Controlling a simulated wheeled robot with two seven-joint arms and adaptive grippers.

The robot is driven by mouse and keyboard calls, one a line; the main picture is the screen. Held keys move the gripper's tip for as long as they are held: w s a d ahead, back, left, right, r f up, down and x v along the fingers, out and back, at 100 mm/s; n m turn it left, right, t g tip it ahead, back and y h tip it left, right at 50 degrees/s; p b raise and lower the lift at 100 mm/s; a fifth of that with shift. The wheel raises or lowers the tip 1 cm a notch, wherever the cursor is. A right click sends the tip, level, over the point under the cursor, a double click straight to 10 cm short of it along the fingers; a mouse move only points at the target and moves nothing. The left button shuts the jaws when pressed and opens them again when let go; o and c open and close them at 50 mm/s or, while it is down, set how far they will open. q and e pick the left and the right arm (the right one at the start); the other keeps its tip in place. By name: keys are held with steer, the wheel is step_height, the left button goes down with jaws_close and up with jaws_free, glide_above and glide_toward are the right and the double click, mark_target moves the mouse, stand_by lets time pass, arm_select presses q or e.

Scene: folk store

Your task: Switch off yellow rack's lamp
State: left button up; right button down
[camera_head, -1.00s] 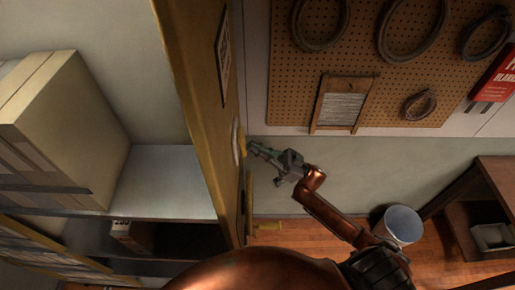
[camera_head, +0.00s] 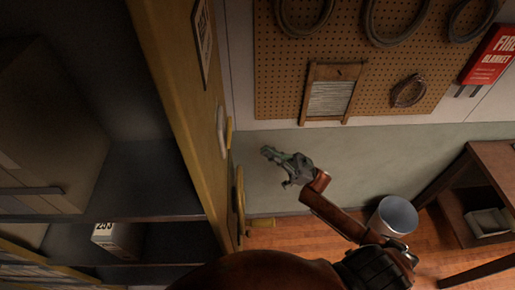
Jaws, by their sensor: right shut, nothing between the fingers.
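The yellow rack (camera_head: 172,90) stands at the left, with its side panel facing right. The shelf space inside the rack is dark; the lamp itself is not visible. My right gripper (camera_head: 267,153) is shut and empty, a short gap to the right of the round plate and not touching it. My left gripper is out of view.
A yellow handle (camera_head: 239,195) and a crank-like grip (camera_head: 262,222) stick out from the panel below the plate. Boxes (camera_head: 50,140) sit on the shelves. A bucket (camera_head: 394,216) and a wooden table (camera_head: 485,165) stand to the right. Pegboard (camera_head: 420,40) covers the back wall.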

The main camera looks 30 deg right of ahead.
steer(key=v, duration=0.2)
steer(key=shift+s+d+f+b, duration=0.1)
steer(key=shift+f+b, duration=0.2)
steer(key=shift+f, duration=0.05)
